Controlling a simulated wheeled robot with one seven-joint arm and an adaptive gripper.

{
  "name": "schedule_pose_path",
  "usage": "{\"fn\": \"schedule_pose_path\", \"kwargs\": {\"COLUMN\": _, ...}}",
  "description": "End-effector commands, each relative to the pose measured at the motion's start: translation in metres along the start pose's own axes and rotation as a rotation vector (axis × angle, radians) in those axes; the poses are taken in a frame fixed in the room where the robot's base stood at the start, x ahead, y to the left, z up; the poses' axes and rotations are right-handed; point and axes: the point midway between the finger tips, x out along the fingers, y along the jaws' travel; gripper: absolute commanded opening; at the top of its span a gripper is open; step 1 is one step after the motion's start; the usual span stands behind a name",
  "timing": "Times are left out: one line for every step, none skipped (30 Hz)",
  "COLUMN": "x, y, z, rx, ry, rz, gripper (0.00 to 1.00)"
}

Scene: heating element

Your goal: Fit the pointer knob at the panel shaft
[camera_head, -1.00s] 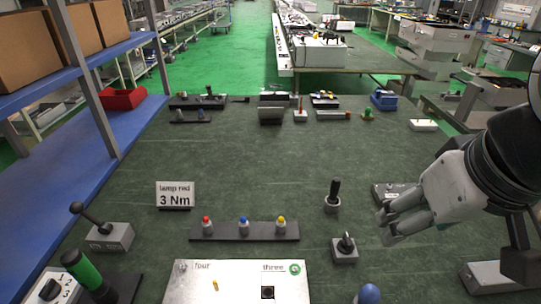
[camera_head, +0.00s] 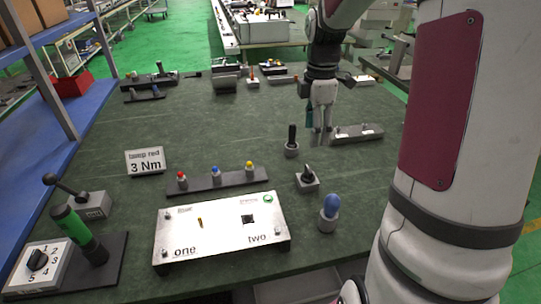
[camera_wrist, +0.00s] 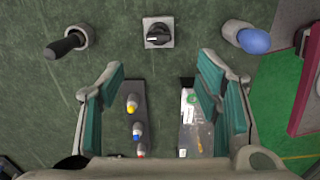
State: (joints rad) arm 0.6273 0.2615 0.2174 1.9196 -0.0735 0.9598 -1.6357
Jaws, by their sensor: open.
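A black pointer knob (camera_head: 307,174) with a white line sits on a small grey square block, right of the panel's back corner. It shows at the top centre of the wrist view (camera_wrist: 158,36). The white panel (camera_head: 185,243) has labels "one" and "two" at its front, a thin brass shaft (camera_head: 200,222) at left and a dark square (camera_head: 249,219) at right. The shaft also shows small in the wrist view (camera_wrist: 200,147). My gripper (camera_head: 319,138) hangs fingers down, behind the knob in the head view. In the wrist view my gripper (camera_wrist: 158,68) is open and empty, teal pads wide apart.
A black-handled peg in a grey holder (camera_head: 291,142) and a blue-topped one (camera_head: 329,212) flank the knob. A rack of red, blue and yellow lamps (camera_head: 215,182) lies behind the panel. A numbered switch (camera_head: 38,265) stands front left. The table's middle is fairly clear.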

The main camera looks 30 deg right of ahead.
Motion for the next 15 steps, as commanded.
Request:
{"fn": "schedule_pose_path", "kwargs": {"x": 0.004, "y": 0.003, "z": 0.004, "rx": -0.014, "ry": 0.004, "rz": -0.005, "gripper": 0.58}}
{"fn": "schedule_pose_path", "kwargs": {"x": 0.007, "y": 0.004, "z": 0.004, "rx": -0.021, "ry": 0.005, "rz": -0.007, "gripper": 0.58}}
{"fn": "schedule_pose_path", "kwargs": {"x": 0.01, "y": 0.004, "z": 0.005, "rx": -0.028, "ry": 0.006, "rz": -0.009, "gripper": 0.58}}
{"fn": "schedule_pose_path", "kwargs": {"x": 0.013, "y": 0.004, "z": 0.005, "rx": -0.031, "ry": 0.007, "rz": -0.01, "gripper": 0.58}}
{"fn": "schedule_pose_path", "kwargs": {"x": 0.016, "y": 0.005, "z": 0.005, "rx": -0.033, "ry": 0.007, "rz": -0.01, "gripper": 0.58}}
{"fn": "schedule_pose_path", "kwargs": {"x": 0.021, "y": 0.005, "z": 0.005, "rx": -0.033, "ry": 0.007, "rz": -0.01, "gripper": 0.58}}
{"fn": "schedule_pose_path", "kwargs": {"x": 0.027, "y": 0.004, "z": 0.005, "rx": -0.033, "ry": 0.007, "rz": -0.011, "gripper": 0.58}}
{"fn": "schedule_pose_path", "kwargs": {"x": 0.033, "y": 0.004, "z": 0.005, "rx": -0.033, "ry": 0.007, "rz": -0.012, "gripper": 0.58}}
{"fn": "schedule_pose_path", "kwargs": {"x": 0.041, "y": 0.003, "z": 0.005, "rx": -0.033, "ry": 0.007, "rz": -0.013, "gripper": 0.58}}
{"fn": "schedule_pose_path", "kwargs": {"x": 0.046, "y": 0.004, "z": 0.005, "rx": -0.032, "ry": 0.006, "rz": -0.012, "gripper": 0.58}}
{"fn": "schedule_pose_path", "kwargs": {"x": 0.052, "y": 0.004, "z": 0.005, "rx": -0.032, "ry": 0.006, "rz": -0.012, "gripper": 0.58}}
{"fn": "schedule_pose_path", "kwargs": {"x": 0.06, "y": 0.004, "z": 0.004, "rx": -0.032, "ry": 0.006, "rz": -0.012, "gripper": 0.58}}
{"fn": "schedule_pose_path", "kwargs": {"x": 0.065, "y": 0.003, "z": 0.004, "rx": -0.032, "ry": 0.007, "rz": -0.012, "gripper": 0.58}}
{"fn": "schedule_pose_path", "kwargs": {"x": 0.07, "y": 0.004, "z": 0.004, "rx": -0.032, "ry": 0.006, "rz": -0.011, "gripper": 0.58}}
{"fn": "schedule_pose_path", "kwargs": {"x": 0.076, "y": 0.004, "z": 0.004, "rx": -0.031, "ry": 0.006, "rz": -0.011, "gripper": 0.58}}
